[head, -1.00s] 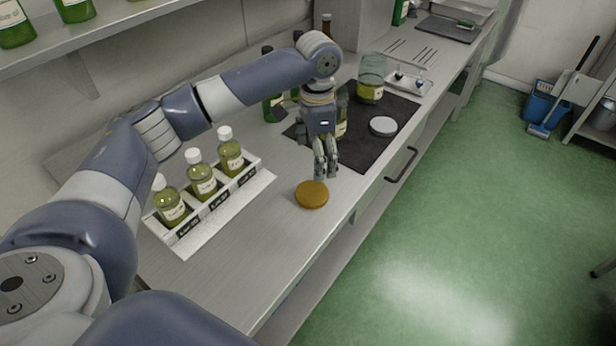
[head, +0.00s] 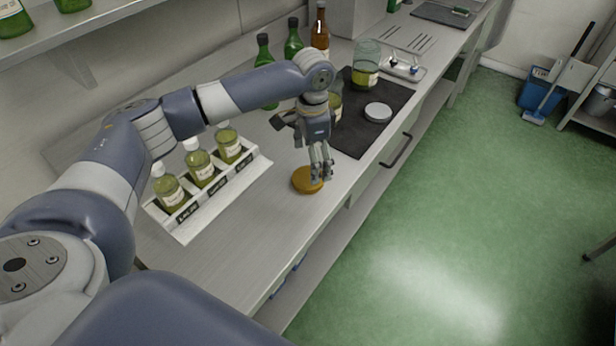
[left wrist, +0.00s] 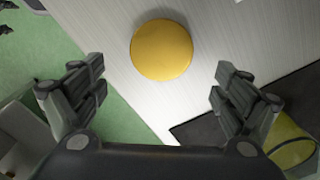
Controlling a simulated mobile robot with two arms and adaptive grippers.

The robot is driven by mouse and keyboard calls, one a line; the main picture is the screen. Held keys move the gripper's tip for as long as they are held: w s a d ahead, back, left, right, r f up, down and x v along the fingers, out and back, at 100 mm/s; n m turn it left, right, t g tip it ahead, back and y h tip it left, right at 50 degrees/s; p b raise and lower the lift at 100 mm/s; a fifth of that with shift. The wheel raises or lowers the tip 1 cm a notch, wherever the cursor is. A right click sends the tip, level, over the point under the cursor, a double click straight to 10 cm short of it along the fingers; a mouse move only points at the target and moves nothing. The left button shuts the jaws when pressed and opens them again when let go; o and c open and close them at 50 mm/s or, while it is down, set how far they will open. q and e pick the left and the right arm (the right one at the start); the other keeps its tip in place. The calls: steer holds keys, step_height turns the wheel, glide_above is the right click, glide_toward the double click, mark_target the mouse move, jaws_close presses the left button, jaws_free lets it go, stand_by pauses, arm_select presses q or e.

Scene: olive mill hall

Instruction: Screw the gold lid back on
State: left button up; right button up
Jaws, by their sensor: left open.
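The gold lid (head: 306,180) lies flat on the bare counter near its front edge. In the left wrist view the gold lid (left wrist: 161,50) sits ahead of and between the spread fingers, not touched by them. My left gripper (head: 321,178) is open and empty, just above and at the right side of the lid in the head view; it also shows in the left wrist view (left wrist: 155,95). A jar with yellow-green contents (head: 335,104) stands on the dark mat, partly hidden behind my gripper; part of a yellow-green jar (left wrist: 290,145) shows in the left wrist view. My right gripper is not in view.
A white rack (head: 211,202) with several labelled oil bottles stands left of the lid. On the dark mat (head: 362,137) are a grey lid (head: 378,112) and a taller jar (head: 366,66). Dark bottles stand at the wall. The counter front is clear.

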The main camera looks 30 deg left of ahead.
mark_target(308, 180)
arm_select(q)
steer(key=shift+f, duration=0.2)
step_height(308, 180, down, 4)
steer(key=shift+a+f+p, duration=0.1)
steer(key=shift+f+p, duration=0.1)
steer(key=shift+p, duration=0.6)
steer(key=shift+f, duration=0.2)
steer(key=c, duration=1)
steer(key=shift+o, duration=0.2)
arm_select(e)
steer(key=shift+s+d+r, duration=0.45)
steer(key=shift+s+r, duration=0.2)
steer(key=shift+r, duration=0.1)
